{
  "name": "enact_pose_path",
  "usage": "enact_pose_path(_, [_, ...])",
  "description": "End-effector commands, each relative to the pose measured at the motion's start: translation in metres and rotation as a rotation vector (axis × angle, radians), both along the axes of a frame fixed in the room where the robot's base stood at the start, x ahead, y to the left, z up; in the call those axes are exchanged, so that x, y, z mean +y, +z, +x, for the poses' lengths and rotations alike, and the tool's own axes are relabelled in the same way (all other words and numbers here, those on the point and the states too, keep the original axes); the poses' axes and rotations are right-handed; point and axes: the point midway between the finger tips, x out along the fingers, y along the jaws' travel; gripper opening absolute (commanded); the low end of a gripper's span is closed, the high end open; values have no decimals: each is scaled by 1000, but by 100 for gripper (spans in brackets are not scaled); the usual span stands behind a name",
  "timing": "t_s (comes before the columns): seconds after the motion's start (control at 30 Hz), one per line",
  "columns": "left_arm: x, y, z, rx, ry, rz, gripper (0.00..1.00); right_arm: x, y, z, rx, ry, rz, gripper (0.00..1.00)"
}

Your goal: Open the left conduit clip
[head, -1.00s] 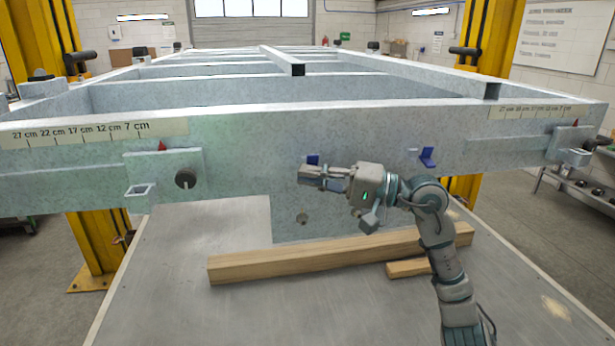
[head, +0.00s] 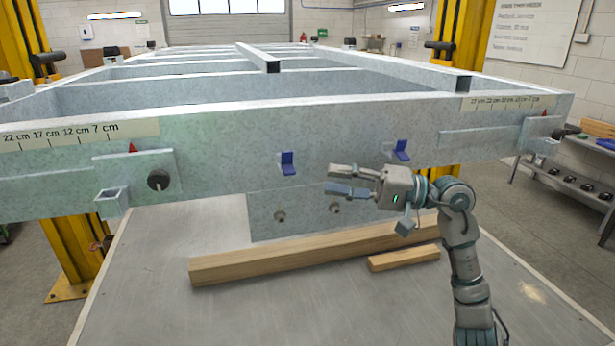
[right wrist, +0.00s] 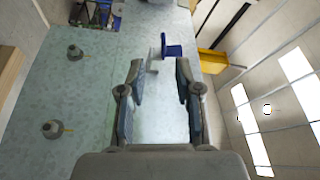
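The left conduit clip (head: 288,163) is a small blue L-shaped piece on the front face of the grey frame beam (head: 225,145). A similar right clip (head: 401,150) sits further right on it. My right gripper (head: 328,180) is between the two clips, to the right of the left clip and apart from it. Its fingers are parted with nothing between them. In the right wrist view, a blue clip (right wrist: 175,48), apparently the left one, lies ahead of the open fingers, with a thin grey piece beside it. Whether its flap is fully open I cannot tell. My left gripper is not in view.
A grey plate with bolts (head: 305,208) hangs below the beam. A long timber (head: 310,257) and a short timber (head: 404,257) lie on the table (head: 240,310). A bracket with a black knob (head: 135,172) is at the left. Yellow posts (head: 70,240) flank the frame.

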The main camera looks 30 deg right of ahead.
Motion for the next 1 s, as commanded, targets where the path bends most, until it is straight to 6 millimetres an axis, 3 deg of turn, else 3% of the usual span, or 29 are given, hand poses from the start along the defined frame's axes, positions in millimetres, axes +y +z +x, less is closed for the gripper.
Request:
enact_pose_path(0.2, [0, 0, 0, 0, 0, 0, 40, -22, -4, -14, 2, 0, 0, 33])
enact_pose_path(1.0, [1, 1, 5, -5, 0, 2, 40, -26, -4, -17, 0, 0, 1, 33])
